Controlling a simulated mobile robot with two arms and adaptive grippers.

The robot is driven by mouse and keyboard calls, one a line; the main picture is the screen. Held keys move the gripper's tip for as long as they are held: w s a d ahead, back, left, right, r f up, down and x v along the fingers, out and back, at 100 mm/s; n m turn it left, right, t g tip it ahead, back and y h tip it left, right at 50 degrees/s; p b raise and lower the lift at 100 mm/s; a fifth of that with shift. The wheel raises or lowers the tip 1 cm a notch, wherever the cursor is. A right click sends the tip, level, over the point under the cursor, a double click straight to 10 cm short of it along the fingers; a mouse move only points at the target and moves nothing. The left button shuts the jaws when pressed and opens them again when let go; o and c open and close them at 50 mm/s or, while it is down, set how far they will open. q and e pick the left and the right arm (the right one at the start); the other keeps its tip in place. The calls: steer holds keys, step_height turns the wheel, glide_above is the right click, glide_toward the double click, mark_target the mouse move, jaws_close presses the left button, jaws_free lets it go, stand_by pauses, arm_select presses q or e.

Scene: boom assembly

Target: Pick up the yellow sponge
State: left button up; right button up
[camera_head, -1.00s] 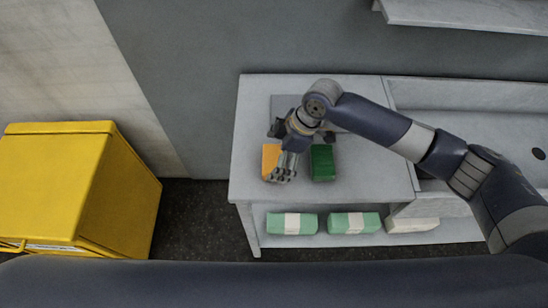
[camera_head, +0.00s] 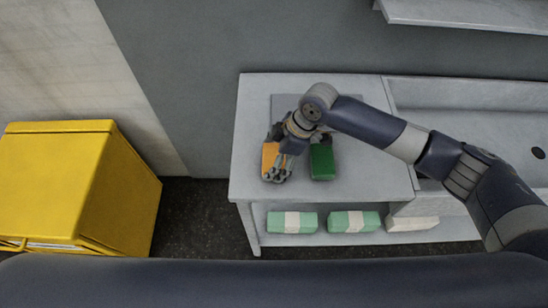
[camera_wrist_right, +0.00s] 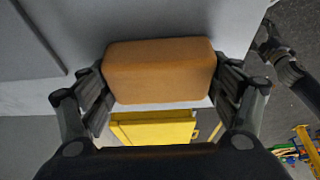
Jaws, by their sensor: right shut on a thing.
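The yellow sponge (camera_head: 269,157), an orange-yellow block, is at the left part of the grey counter (camera_head: 375,185). My right gripper (camera_head: 277,172) is shut on it and hides part of it in the head view. In the right wrist view the sponge (camera_wrist_right: 160,70) sits between the two fingers of the gripper (camera_wrist_right: 165,88), which press on its two ends. Whether the sponge still touches the counter I cannot tell.
A green sponge (camera_head: 322,161) lies close to the right of the gripper. A grey flat plate (camera_head: 284,103) lies behind. Wrapped packs (camera_head: 292,222) are on the shelf below. A yellow bin (camera_head: 75,185) stands left of the counter. A sink basin (camera_head: 470,125) is at right.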

mark_target(269, 157)
step_height(269, 157, up, 3)
steer(key=shift+a+r+b, duration=0.1)
steer(key=shift+r+b, duration=0.05)
steer(key=shift+b, duration=0.7)
steer(key=s+d+b, duration=0.1)
steer(key=s+d, duration=0.1)
steer(key=s, duration=0.5)
steer(key=s+d+r+b, duration=0.1)
steer(key=s+d+b, duration=0.1)
steer(key=s, duration=0.6)
steer(key=shift+s+d+r, duration=0.15)
steer(key=shift+d+r, duration=0.1)
steer(key=shift+d, duration=0.3)
